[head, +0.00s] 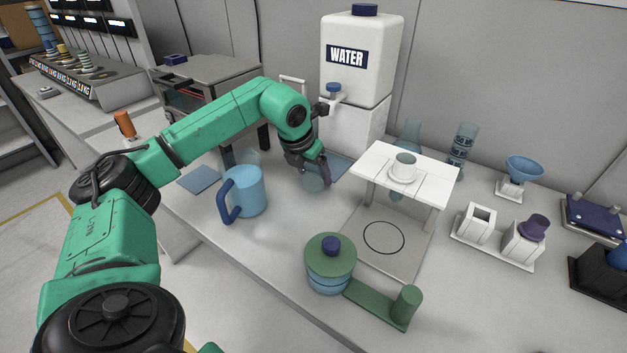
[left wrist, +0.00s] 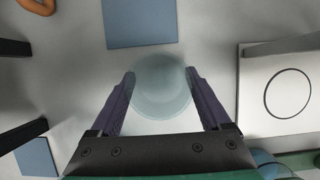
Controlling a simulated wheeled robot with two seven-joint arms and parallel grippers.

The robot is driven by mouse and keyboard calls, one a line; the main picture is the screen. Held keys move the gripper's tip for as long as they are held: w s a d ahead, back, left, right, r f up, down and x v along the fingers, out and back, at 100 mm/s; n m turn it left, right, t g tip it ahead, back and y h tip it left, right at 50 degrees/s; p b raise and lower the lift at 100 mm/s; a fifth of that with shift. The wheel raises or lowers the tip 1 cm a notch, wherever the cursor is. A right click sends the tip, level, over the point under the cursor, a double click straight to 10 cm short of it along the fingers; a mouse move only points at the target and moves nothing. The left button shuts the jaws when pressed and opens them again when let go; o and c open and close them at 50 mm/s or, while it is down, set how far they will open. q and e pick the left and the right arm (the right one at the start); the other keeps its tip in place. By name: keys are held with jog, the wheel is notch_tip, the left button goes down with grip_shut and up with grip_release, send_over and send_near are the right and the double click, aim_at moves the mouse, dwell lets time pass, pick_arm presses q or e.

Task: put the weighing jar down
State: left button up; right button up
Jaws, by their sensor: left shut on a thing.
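The weighing jar (head: 317,184) is a small, pale, see-through glass vessel. My left gripper (head: 309,168) is shut on it, with the wrist above and the fingers pointing down. In the left wrist view the jar (left wrist: 160,88) sits upright between the two dark purple fingers of the gripper (left wrist: 160,98). The jar is low, close to the table top (head: 285,245); I cannot tell whether its base touches. The fingers hide part of it in the head view. My right gripper is not in view.
A blue pad (head: 341,164) lies behind the jar. A blue jug (head: 247,190) stands to its left. A white-topped stand (head: 437,170) with a ringed base is to the right. A white water tank (head: 362,60) is behind. Bare table lies in front, before a green-lidded pot (head: 330,262).

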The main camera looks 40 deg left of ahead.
pick_arm(q)
jog(key=shift+f, duration=1.2)
jog(key=o, duration=1.2)
